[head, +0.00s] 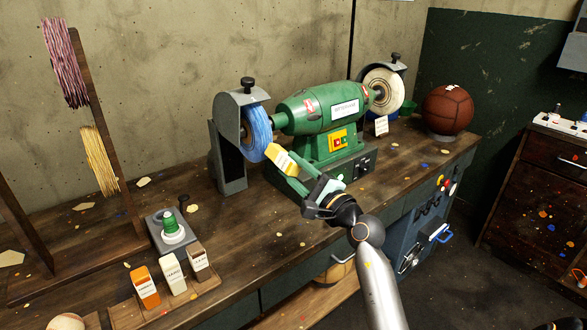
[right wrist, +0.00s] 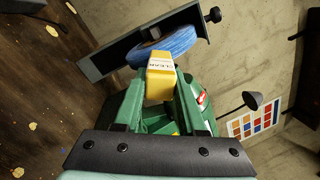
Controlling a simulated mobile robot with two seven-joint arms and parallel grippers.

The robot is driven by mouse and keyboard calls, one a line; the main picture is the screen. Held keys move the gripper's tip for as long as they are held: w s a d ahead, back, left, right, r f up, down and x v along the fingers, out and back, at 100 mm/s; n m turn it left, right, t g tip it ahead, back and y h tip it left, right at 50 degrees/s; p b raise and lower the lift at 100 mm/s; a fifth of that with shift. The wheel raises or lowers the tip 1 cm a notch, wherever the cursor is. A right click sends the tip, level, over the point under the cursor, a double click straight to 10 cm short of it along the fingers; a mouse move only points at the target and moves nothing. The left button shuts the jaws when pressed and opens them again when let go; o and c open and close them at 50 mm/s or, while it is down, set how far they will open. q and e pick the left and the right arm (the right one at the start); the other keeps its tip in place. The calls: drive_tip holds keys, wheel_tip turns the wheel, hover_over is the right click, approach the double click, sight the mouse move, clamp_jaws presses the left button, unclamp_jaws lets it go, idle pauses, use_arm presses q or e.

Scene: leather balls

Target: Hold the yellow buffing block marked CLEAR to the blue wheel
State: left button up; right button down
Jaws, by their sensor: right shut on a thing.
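The yellow block (head: 279,158) is in my right gripper (head: 291,172), which is shut on it. In the right wrist view the block (right wrist: 160,82) shows a white label reading CLEAR, between the green fingers (right wrist: 160,112). The blue wheel (head: 257,133) is on the left of the green bench grinder (head: 315,108), under a grey guard. The block's far end is at the wheel's lower front rim. In the right wrist view it overlaps the edge of the blue wheel (right wrist: 168,46); I cannot tell whether they touch. My left gripper is not in view.
A wooden tray (head: 205,284) holds an orange, a white and a brown block at front left. A white wheel (head: 383,90) and a brown ball (head: 447,109) are at right.

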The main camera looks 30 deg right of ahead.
drive_tip(key=shift+w+r, duration=0.15)
drive_tip(key=shift+w, duration=0.5)
idle(0.3)
drive_tip(key=shift+p, duration=0.4)
idle(1.1)
drive_tip(key=shift+s, duration=0.1)
drive_tip(key=shift+s+f, duration=0.2)
drive_tip(key=shift+s, duration=0.35)
drive_tip(key=shift+s+d+f, duration=0.1)
drive_tip(key=shift+s+f, duration=0.05)
drive_tip(key=shift+s, duration=0.8)
drive_tip(key=shift+s+d+f, duration=0.1)
drive_tip(key=shift+s, duration=0.85)
drive_tip(key=shift+s+d+f, duration=0.1)
drive_tip(key=shift+s+f, duration=0.05)
drive_tip(key=shift+s, duration=0.8)
